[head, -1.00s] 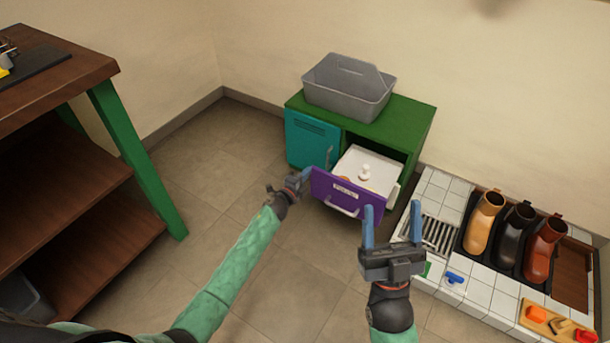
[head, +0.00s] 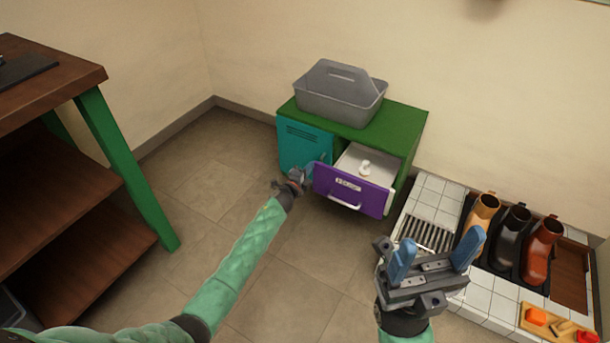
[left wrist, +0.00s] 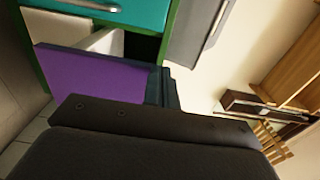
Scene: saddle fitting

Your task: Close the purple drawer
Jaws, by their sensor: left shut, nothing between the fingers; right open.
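The purple drawer (head: 372,199) is partly open in the lower right of the green cabinet. Its front has a label and a pale handle (head: 343,203). Inside it is a white lid-like surface with a white knob (head: 364,167). My left gripper (head: 310,172) is shut and empty at the left edge of the drawer front; whether it touches is hard to tell. In the left wrist view the purple front (left wrist: 90,74) lies beside the dark fingers (left wrist: 164,87). My right gripper (head: 434,256) is open and empty, in front of the drawer and to its right.
The green cabinet (head: 395,120) has a teal door (head: 302,150), shut, and a grey caddy (head: 340,97) on top. A tiled platform with several boots (head: 512,232) stands at the right. A wooden bench (head: 70,90) is at the left. The floor between is clear.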

